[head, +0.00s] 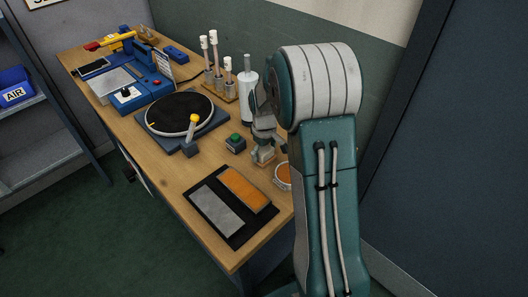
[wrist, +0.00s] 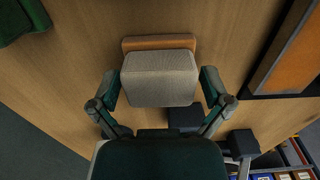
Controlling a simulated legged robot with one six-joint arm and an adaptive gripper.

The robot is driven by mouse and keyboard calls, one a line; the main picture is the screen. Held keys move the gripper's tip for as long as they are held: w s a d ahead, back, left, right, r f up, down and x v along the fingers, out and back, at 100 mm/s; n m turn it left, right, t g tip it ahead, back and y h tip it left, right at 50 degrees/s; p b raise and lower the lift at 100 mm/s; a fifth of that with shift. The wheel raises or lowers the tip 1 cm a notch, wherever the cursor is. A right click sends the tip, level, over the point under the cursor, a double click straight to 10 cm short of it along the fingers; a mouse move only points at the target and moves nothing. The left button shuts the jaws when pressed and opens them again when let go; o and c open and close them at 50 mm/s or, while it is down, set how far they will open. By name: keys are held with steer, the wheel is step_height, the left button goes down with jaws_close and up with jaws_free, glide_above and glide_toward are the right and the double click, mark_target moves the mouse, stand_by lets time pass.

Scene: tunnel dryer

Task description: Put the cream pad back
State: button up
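The cream pad (wrist: 160,80) is a pale, greyish-cream block in the middle of the wrist view. An orange-brown flat piece (wrist: 160,42) shows just beyond its upper edge; I cannot tell if the two are joined. The fingers of my gripper (wrist: 160,88) press close on the pad's left and right sides, with no clear gap. In the head view my gripper (head: 264,153) points down over the right side of the wooden bench (head: 170,172). The pad cannot be made out there.
A black mat (head: 238,209) with a grey and an orange panel lies at the bench's near end.

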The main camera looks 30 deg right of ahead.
mark_target(264, 149)
steer(key=shift+r, duration=0.1)
step_height(264, 149, up, 12)
steer(key=s+a+r+m+t, duration=0.2)
steer(key=s+a+r+t, duration=0.1)
steer(key=s+a+r, duration=0.6)
steer(key=s+a+m+t, duration=0.1)
steer(key=s+a+t, duration=0.1)
steer(key=s, duration=1.3)
steer(key=shift+s+a+m+t, duration=0.15)
steer(key=shift+a+m+t, duration=0.15)
steer(key=shift+a, duration=0.6)
